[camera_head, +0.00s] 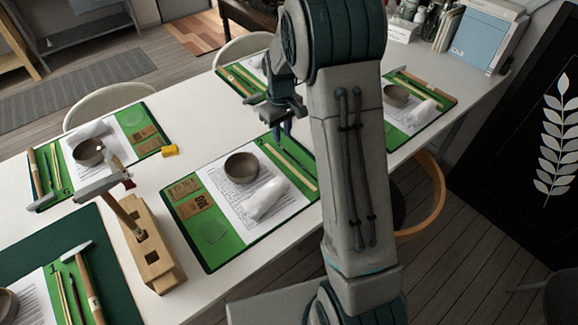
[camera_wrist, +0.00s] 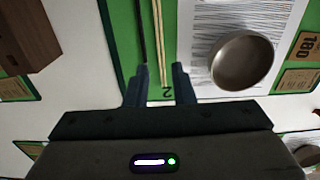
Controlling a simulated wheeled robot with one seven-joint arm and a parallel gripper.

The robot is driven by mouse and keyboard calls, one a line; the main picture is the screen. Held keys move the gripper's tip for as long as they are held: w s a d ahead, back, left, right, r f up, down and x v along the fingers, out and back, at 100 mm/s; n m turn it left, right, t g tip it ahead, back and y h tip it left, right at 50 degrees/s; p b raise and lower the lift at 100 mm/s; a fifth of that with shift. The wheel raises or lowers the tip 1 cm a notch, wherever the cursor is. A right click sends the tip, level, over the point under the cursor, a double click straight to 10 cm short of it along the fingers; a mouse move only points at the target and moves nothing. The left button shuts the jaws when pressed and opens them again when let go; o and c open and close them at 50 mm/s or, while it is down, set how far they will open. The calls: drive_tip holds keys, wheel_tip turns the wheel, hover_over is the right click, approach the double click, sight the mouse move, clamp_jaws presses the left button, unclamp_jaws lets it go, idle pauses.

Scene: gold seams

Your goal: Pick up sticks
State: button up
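Two thin pale sticks (camera_wrist: 161,45) lie side by side on a green mat (camera_wrist: 184,30), near a printed number 2, with a dark thin stick (camera_wrist: 140,30) to their left in the wrist view. My gripper (camera_wrist: 157,80) is open, its fingers either side of the near ends of the pale sticks. I cannot tell its height above the mat. In the head view my gripper (camera_head: 281,133) hangs over the far edge of the middle mat (camera_head: 226,243). The sticks (camera_head: 291,168) there lie right of a printed sheet, partly hidden by my arm.
A grey-brown bowl (camera_wrist: 242,60) stands on the sheet beside the sticks. A white bundle (camera_head: 266,199) lies near it. A wooden block (camera_head: 152,245) with a hammer-like tool stands left of the middle mat. Other set mats and a yellow piece (camera_head: 170,151) share the white table.

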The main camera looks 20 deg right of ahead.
sight(283, 160)
wheel_tip(283, 160, down, 10)
drive_tip(key=shift+s+r+p, duration=0.1)
drive_tip(key=shift+r+p, duration=0.1)
drive_tip(key=shift+p, duration=0.1)
clamp_jaws()
